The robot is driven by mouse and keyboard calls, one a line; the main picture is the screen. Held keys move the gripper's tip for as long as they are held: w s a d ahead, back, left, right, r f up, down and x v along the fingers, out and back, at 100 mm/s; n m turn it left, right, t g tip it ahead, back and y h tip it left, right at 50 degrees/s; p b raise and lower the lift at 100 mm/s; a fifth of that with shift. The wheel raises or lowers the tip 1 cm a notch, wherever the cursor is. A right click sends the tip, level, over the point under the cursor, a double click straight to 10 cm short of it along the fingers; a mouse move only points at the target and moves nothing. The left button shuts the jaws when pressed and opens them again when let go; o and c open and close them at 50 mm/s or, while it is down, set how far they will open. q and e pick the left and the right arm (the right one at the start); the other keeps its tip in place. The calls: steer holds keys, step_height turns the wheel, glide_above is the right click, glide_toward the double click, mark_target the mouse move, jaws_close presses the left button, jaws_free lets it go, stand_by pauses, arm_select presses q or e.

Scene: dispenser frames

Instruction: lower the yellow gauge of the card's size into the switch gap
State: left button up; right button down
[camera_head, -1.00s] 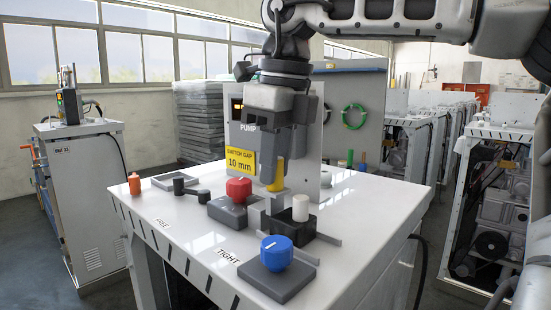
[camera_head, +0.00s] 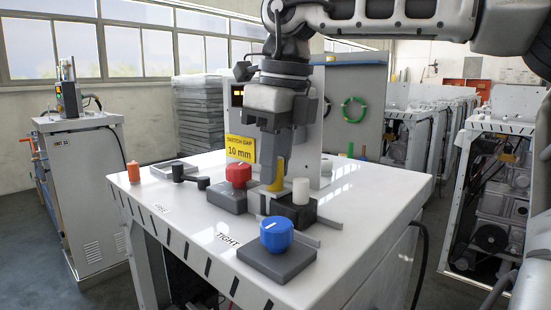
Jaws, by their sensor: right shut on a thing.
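The yellow card (camera_head: 240,149) reads "SWITCH GAP 10 mm" and hangs on the front of the white pump housing. My right gripper (camera_head: 274,166) comes down from above and is shut on a yellow gauge (camera_head: 279,175), which it holds upright. The gauge's lower end is low, just behind and left of a dark block (camera_head: 299,212) with a white cylinder (camera_head: 301,190) on top. The switch gap lies by this block. I cannot tell whether the gauge's tip is inside it. The gauge's size marking is not readable. My left gripper is not in view.
A red knob (camera_head: 238,174) on a grey base stands close left of the gripper. A blue knob (camera_head: 276,233) on a grey base is in front. An orange cylinder (camera_head: 133,171), a grey tray (camera_head: 174,169) and a black handle (camera_head: 190,177) are at the left of the white table (camera_head: 190,222).

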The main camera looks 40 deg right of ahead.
mark_target(288, 196)
steer(key=c, duration=1.2)
jaws_free()
steer(key=shift+o, duration=0.2)
arm_select(q)
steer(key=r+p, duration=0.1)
steer(key=p, duration=0.1)
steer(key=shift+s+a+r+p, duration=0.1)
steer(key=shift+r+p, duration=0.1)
steer(key=shift+p, duration=0.1)
arm_select(e)
step_height(288, 196, up, 16)
steer(key=s, duration=0.2)
steer(key=shift+d, duration=0.25)
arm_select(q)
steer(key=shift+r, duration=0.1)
arm_select(e)
steer(key=shift+f, duration=0.15)
